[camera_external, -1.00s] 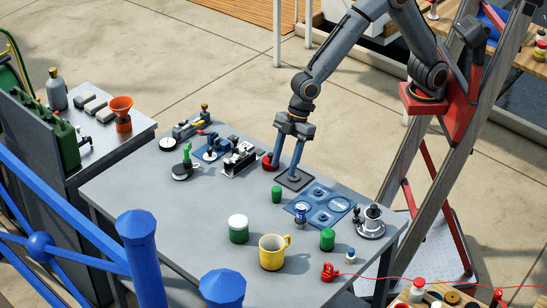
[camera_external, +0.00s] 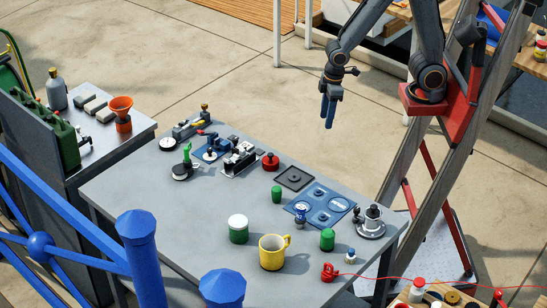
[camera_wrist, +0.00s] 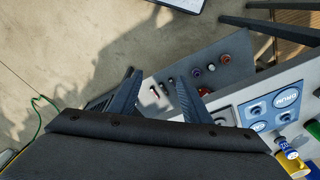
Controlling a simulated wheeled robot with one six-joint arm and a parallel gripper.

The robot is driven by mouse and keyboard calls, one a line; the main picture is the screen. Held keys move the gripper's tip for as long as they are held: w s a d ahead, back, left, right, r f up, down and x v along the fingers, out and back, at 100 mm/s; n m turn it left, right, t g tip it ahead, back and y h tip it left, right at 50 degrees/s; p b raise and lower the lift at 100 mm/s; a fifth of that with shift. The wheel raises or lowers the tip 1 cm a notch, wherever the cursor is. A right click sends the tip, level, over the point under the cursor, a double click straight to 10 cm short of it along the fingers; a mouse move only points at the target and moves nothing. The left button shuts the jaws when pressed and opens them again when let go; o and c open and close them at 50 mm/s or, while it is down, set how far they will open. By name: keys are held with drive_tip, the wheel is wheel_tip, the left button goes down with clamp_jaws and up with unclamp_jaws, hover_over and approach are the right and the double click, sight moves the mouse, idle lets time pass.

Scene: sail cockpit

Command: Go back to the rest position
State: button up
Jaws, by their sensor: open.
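My gripper (camera_external: 328,110) is raised above and beyond the back right part of the grey table (camera_external: 200,235) in the external view. Its fingers point down, and nothing shows between them. In the wrist view the two fingers of my gripper (camera_wrist: 158,95) stand apart, with bare floor and a bench of small items beyond them. A red round-knobbed piece (camera_external: 270,161) stands on the table beside a dark square pad (camera_external: 294,178).
The table holds a blue tray (camera_external: 335,190), a yellow mug (camera_external: 272,252), several green containers, a metal winch-like piece (camera_external: 371,222) and small tools. A side bench (camera_external: 140,128) stands left. A ladder frame (camera_external: 489,85) rises beside my arm. Open floor lies behind the table.

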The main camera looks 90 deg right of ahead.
drive_tip(key=shift+m+g, duration=0.3)
drive_tip(key=shift+m, duration=0.4)
drive_tip(key=s+d, duration=0.2)
drive_tip(key=s, duration=0.1)
drive_tip(key=s+d+f, duration=0.1)
drive_tip(key=shift+s, duration=0.3)
